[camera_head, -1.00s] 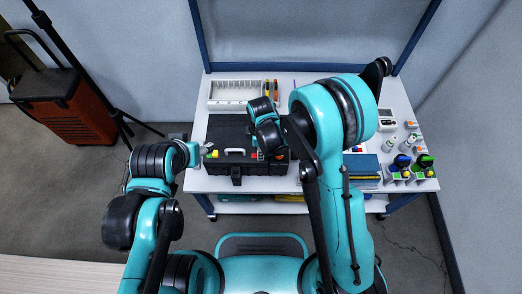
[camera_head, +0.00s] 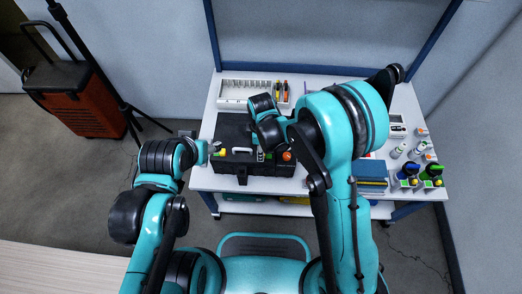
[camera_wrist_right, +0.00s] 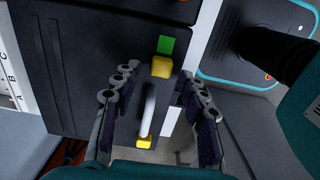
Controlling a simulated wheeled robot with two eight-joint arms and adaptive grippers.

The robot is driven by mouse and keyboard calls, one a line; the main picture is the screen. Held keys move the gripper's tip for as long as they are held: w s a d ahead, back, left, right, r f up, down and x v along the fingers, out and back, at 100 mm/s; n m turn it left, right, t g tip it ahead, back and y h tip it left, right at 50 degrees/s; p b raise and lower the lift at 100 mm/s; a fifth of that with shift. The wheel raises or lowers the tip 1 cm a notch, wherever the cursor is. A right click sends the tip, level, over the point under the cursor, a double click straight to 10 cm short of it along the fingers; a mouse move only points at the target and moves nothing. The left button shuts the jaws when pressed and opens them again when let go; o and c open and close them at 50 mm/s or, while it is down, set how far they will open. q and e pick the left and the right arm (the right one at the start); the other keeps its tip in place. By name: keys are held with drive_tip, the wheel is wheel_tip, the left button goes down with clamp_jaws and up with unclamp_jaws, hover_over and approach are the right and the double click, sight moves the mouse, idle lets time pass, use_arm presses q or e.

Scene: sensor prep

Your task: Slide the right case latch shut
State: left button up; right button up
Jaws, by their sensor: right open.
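The black case (camera_head: 233,128) lies on the white workbench, with a white handle (camera_head: 242,150) at its front. In the right wrist view the handle (camera_wrist_right: 149,108) stands between two yellow latches. The right latch (camera_wrist_right: 162,67) has a green patch (camera_wrist_right: 166,44) beside it; the left latch (camera_wrist_right: 143,143) is at the handle's other end. My right gripper (camera_wrist_right: 157,78) is open, its fingers on either side of the right latch and handle; contact cannot be told. My left gripper (camera_head: 203,151) is beside the case's left front corner; its jaw state is unclear.
A white rack (camera_head: 240,93) with screwdrivers stands behind the case. An orange knob (camera_head: 287,155) is at the case's right front.

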wheel_tip(320, 180, up, 11)
drive_tip(key=shift+f, duration=0.15)
idle(0.5)
drive_tip(key=s+d+r+m+t, duration=0.3)
drive_tip(key=s+d+r+m, duration=0.2)
drive_tip(key=d+m, duration=0.4)
drive_tip(key=s+d+r+m+t, duration=0.4)
drive_tip(key=s+d+r+m, duration=0.2)
drive_tip(key=d+m, duration=0.3)
drive_tip(key=s+d, duration=0.1)
drive_tip(key=d, duration=0.1)
drive_tip(key=shift+d+r, duration=0.15)
drive_tip(key=shift+d, duration=0.25)
idle(0.9)
